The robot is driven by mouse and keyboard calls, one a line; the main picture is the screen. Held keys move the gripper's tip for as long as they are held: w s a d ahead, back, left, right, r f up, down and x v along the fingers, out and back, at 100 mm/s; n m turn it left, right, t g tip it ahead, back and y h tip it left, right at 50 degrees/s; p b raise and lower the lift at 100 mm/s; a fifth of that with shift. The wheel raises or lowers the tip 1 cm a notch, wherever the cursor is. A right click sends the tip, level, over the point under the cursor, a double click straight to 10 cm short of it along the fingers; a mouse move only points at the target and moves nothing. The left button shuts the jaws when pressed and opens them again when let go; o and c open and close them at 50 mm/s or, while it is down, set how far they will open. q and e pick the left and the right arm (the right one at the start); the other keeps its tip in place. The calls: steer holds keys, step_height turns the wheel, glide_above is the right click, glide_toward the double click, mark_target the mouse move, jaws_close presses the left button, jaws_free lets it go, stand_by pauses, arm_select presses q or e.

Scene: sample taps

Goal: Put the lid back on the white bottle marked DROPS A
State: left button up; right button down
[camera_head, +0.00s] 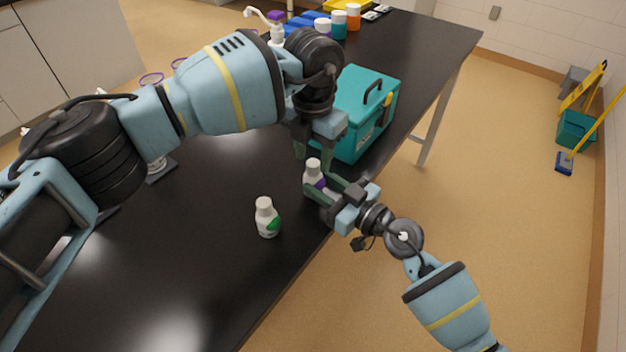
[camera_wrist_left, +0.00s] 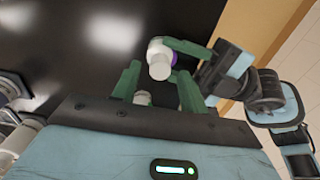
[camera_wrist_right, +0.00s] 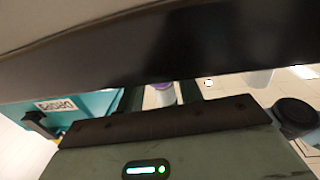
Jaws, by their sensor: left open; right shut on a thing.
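A white bottle with a purple label (camera_head: 313,177) stands upright near the table's right edge. My right gripper (camera_head: 322,187) is shut on it from the right. Its white top shows in the left wrist view (camera_wrist_left: 160,68); whether a lid sits fully on it I cannot tell. A white bottle with a green label (camera_head: 267,219) and white top stands nearer, to the left. My left gripper (camera_head: 313,152) is open just above and behind the purple-labelled bottle, pointing down. The lettering on both bottles is unreadable. A white round thing (camera_wrist_left: 143,98) is partly hidden by the left gripper.
A teal box (camera_head: 372,105) with a dark handle stands just behind the held bottle. Several bottles, including a pump bottle (camera_head: 276,32), stand at the table's far end. The dark table (camera_head: 180,260) is clear at the front left.

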arm_select(q)
steer(key=shift+f, duration=1.2)
jaws_close()
steer(key=shift+o, duration=0.8)
jaws_free()
step_height(320, 180, up, 12)
arm_select(e)
steer(key=c, duration=0.9)
jaws_free()
steer(key=shift+o, duration=0.2)
